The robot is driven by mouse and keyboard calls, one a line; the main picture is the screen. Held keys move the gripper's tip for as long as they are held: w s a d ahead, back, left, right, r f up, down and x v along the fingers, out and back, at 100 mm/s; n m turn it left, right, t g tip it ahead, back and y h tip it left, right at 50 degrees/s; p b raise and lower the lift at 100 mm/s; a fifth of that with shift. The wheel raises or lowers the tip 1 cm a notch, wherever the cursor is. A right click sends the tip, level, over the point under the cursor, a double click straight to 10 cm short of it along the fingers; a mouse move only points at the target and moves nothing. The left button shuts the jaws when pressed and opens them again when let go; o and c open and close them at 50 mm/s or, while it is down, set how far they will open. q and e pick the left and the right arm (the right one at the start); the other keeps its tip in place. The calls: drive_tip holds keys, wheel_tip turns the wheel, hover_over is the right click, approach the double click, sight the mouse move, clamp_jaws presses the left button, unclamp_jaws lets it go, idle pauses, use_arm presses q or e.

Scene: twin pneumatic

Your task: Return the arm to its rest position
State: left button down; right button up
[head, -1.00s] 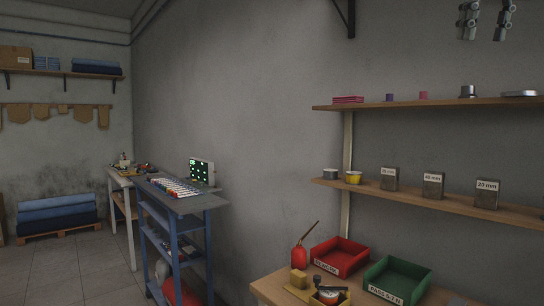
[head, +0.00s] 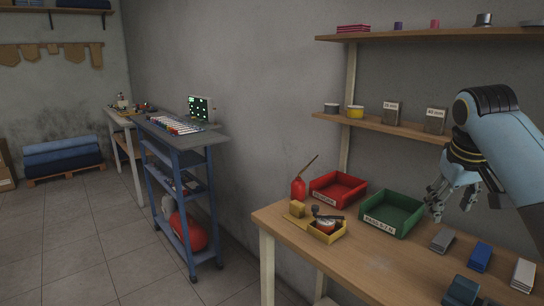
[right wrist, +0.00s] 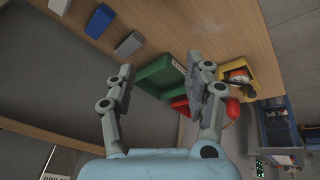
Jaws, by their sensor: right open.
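My right gripper (head: 452,200) hangs at the right of the head view, above the wooden workbench and just right of the green tray (head: 392,214). Its fingers are spread and nothing shows between them. In the right wrist view the two fingers (right wrist: 166,85) stand apart, with the green tray (right wrist: 158,72) seen beyond and between them. My right arm (head: 508,150) comes in from the right edge. My left gripper shows in neither view.
The workbench (head: 375,262) holds a red tray (head: 338,189), a red oil can (head: 298,188), a yellow box (head: 327,233) and several small blocks. Wooden shelves (head: 400,130) hang close behind the gripper. A blue cart (head: 180,190) stands at left, with open floor in front.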

drive_tip(key=s+a+f, duration=0.2)
drive_tip(key=s+f, duration=0.3)
drive_tip(key=s, duration=0.3)
drive_tip(key=s+a+f, duration=0.2)
drive_tip(key=s+f, duration=0.3)
drive_tip(key=s, duration=0.3)
drive_tip(key=s+a+n+y, duration=0.1)
drive_tip(key=s+a, duration=0.1)
drive_tip(key=s, duration=0.7)
drive_tip(key=s+a, duration=0.2)
drive_tip(key=s, duration=0.8)
wheel_tip(320, 180, down, 31)
drive_tip(key=d+g+b, duration=0.1)
drive_tip(key=d+b, duration=0.1)
drive_tip(key=b, duration=0.6)
drive_tip(key=s+f+g+b, duration=0.1)
drive_tip(key=s+f+b, duration=0.2)
drive_tip(key=s+f, duration=0.7)
drive_tip(key=s+d+f+g+b, duration=0.1)
drive_tip(key=s+f+b, duration=0.3)
drive_tip(key=s+f, duration=0.6)
wheel_tip(320, 180, down, 6)
drive_tip(key=shift+d+r+m+y, duration=0.1)
drive_tip(key=shift+d+m+y, duration=0.1)
drive_tip(key=shift+m+y, duration=0.1)
drive_tip(key=shift+s, duration=0.1)
